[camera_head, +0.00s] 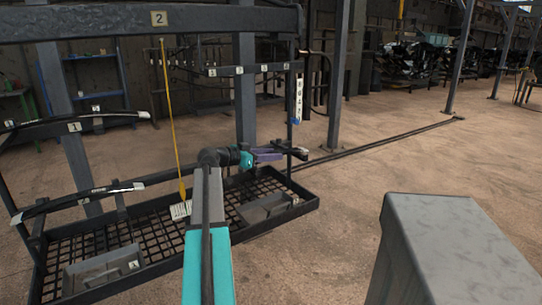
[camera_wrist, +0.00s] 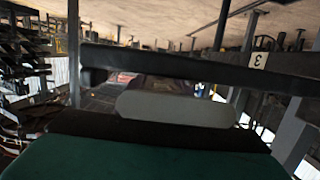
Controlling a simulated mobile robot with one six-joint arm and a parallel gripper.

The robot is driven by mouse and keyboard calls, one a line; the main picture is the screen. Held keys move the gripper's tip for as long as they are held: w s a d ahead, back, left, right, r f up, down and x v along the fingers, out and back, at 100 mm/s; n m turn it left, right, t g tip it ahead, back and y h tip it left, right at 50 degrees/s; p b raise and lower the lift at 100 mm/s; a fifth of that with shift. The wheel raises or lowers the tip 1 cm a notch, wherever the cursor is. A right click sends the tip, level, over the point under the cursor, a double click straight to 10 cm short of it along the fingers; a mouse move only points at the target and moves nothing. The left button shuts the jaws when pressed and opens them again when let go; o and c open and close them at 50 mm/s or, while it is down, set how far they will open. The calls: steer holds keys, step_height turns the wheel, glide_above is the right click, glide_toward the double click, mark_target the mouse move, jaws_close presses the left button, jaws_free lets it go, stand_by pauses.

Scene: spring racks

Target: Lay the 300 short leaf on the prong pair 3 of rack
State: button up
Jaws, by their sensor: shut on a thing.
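My gripper (camera_head: 280,152) is at the end of my teal and grey arm, above the right part of the rack's base tray. It is shut on a dark bar-shaped leaf. In the wrist view the dark leaf (camera_wrist: 190,66) crosses the picture; no marking on it is readable. A grey rounded part of my gripper (camera_wrist: 175,108) shows in front of it. A plate marked 3 (camera_wrist: 259,59), seen upside down, is behind the leaf at the right. The rack (camera_head: 120,22) carries a plate marked 2 (camera_head: 159,18) on its top beam. Prong pair 3 cannot be made out clearly.
Dark leaves lie on the rack's left side, one near plate 1 (camera_head: 74,127) and one lower (camera_head: 85,198). Grey bins (camera_head: 103,272) sit in the base tray. A grey block (camera_head: 455,250) stands right; floor between is clear.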

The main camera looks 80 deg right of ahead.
steer(key=shift+f, duration=0.25)
steer(key=o, duration=1.3)
steer(key=shift+o, duration=0.5)
steer(key=shift+f, duration=0.15)
steer(key=shift+a, duration=0.1)
steer(key=v, duration=1.3)
steer(key=shift+w+a, duration=0.2)
steer(key=shift+w, duration=0.1)
steer(key=shift+r, duration=0.35)
